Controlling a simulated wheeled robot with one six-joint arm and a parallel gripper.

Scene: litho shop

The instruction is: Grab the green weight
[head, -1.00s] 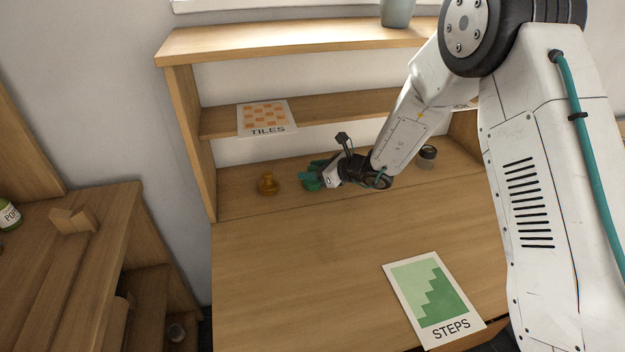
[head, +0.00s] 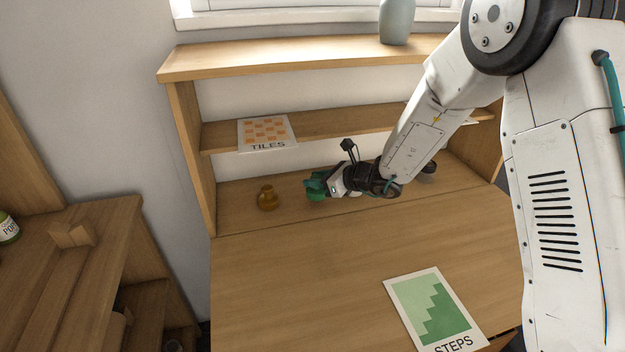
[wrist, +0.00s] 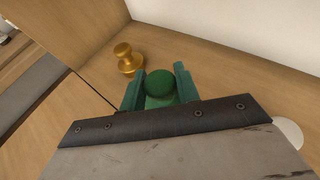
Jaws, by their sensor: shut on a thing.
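The green weight (wrist: 159,85) shows in the wrist view, its round knob between the two teal fingers of my gripper (wrist: 158,88). My gripper is shut on it. In the head view my gripper (head: 316,183) is at the lower shelf of the desk hutch, and the lower part of the green weight (head: 316,197) shows just under the fingers. I cannot tell whether its base touches the board.
A brass weight (head: 267,197) stands to the left; it also shows in the wrist view (wrist: 128,60). A dark-lidded jar (head: 428,168) is partly behind my arm.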

